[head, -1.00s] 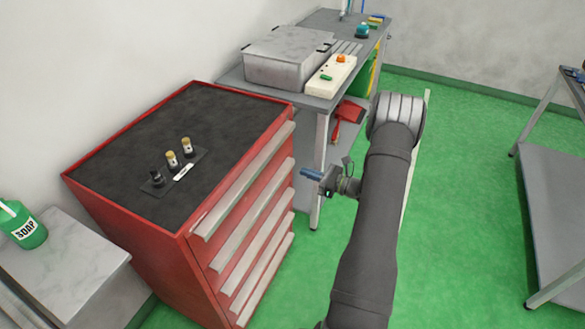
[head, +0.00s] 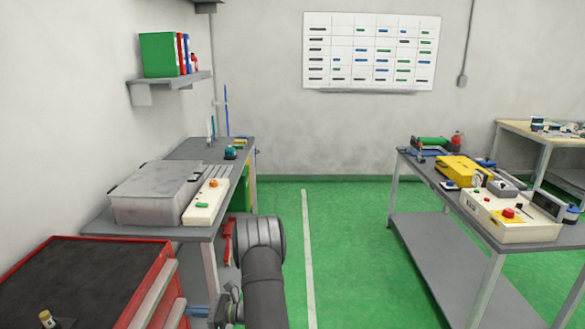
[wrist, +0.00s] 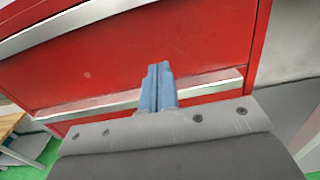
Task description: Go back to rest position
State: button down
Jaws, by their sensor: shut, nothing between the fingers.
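My gripper (wrist: 158,88) shows in the wrist view with its two blue fingers pressed together and nothing between them. It faces the red drawer front of the cabinet (wrist: 180,50), and the picture does not show how far off it is. In the head view my gripper (head: 197,311) is at the lower edge, beside the right side of the red cabinet (head: 165,248). My dark arm partly hides the space behind it.
A grey workbench (head: 105,228) with a grey box (head: 155,195) and a cream control box (head: 206,202) stands behind the cabinet. Another bench (head: 440,190) with tools stands at the right. Green floor (head: 350,240) lies clear between them. A shelf (head: 165,80) hangs at the left.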

aim_at(165, 309)
jog(key=a, duration=0.9)
jog(key=shift+a, duration=0.15)
jog(key=d, duration=1.1)
jog(key=shift+d, duration=0.35)
